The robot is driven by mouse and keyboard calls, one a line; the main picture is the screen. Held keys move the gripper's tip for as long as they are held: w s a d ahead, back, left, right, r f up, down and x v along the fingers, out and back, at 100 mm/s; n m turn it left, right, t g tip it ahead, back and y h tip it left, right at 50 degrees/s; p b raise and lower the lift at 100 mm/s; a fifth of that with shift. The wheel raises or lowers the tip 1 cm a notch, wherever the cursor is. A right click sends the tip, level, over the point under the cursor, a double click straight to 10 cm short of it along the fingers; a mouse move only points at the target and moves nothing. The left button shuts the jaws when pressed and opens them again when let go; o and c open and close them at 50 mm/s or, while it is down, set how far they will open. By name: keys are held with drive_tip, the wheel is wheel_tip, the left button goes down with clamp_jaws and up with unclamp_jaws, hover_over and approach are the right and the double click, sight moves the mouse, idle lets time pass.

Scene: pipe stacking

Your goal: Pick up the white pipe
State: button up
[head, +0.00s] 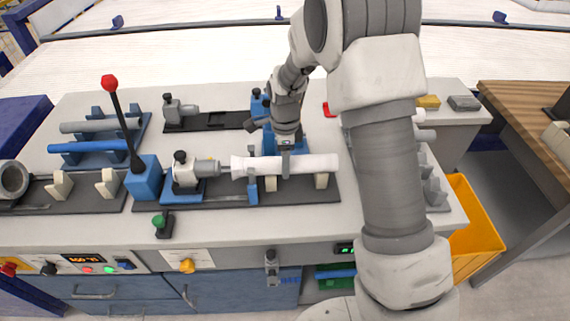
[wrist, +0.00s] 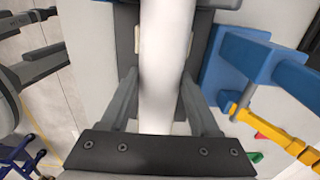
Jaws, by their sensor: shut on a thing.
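The white pipe (head: 312,164) lies level, left to right, at the middle of the workbench in the head view. It lies along a dark fixture with pale supports, and its flared left end is beside a grey clamp. My gripper (head: 285,168) reaches down from above and is shut around the pipe's middle. In the wrist view the white pipe (wrist: 165,55) runs between the two fingers of my gripper (wrist: 160,85), one on each side. I cannot tell whether the pipe is clear of its supports.
A grey clamp (head: 188,172) and a lever with a red knob (head: 110,83) stand to the left. Blue and grey pipes (head: 90,146) lie in a rack at far left. A yellow bin (head: 476,225) is at the bench's right. My arm hides part of the bench's right side.

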clamp_jaws()
drive_tip(key=shift+r, duration=0.1)
